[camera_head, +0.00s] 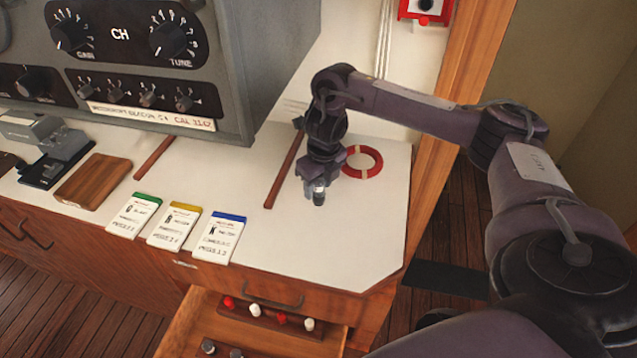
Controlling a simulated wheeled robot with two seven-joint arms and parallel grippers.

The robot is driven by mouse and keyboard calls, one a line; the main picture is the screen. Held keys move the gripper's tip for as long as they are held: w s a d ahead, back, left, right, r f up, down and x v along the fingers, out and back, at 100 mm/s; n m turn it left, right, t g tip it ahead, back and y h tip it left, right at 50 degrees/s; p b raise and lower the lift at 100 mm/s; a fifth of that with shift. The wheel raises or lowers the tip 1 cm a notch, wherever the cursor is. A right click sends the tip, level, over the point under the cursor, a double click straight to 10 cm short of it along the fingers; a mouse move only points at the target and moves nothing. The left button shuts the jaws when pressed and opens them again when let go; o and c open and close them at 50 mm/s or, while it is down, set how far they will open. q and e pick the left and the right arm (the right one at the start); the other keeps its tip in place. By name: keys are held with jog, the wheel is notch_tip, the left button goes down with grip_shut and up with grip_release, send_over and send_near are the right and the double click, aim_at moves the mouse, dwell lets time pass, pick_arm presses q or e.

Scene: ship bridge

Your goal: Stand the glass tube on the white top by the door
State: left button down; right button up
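My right gripper (321,180) reaches down over the white top (350,235) at its right end, near the door side. A small dark grey cylinder, which looks like the base end of the glass tube (319,196), shows below the fingers. The fingers appear shut around its upper part and hide the glass. It looks upright, at or just above the white top; I cannot tell whether it touches. My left gripper is not in view.
A red ring (376,160) lies just right of the gripper. A brown strip (285,170) lies left of it. Three cards, including a blue-edged one (219,240), lie at the front edge. An open drawer (185,325) below holds several small parts. The front right corner is clear.

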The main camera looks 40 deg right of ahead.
jog(key=shift+o, duration=0.4)
jog(key=shift+r+p, duration=0.35)
jog(key=shift+r, duration=0.2)
jog(key=r+p, duration=0.1)
jog(key=r, duration=0.1)
jog(key=r+p, duration=0.1)
jog(key=r, duration=0.1)
jog(key=s+r+p, duration=0.1)
jog(key=r, duration=0.1)
jog(key=shift+r, duration=0.4)
jog(key=shift+f, duration=0.1)
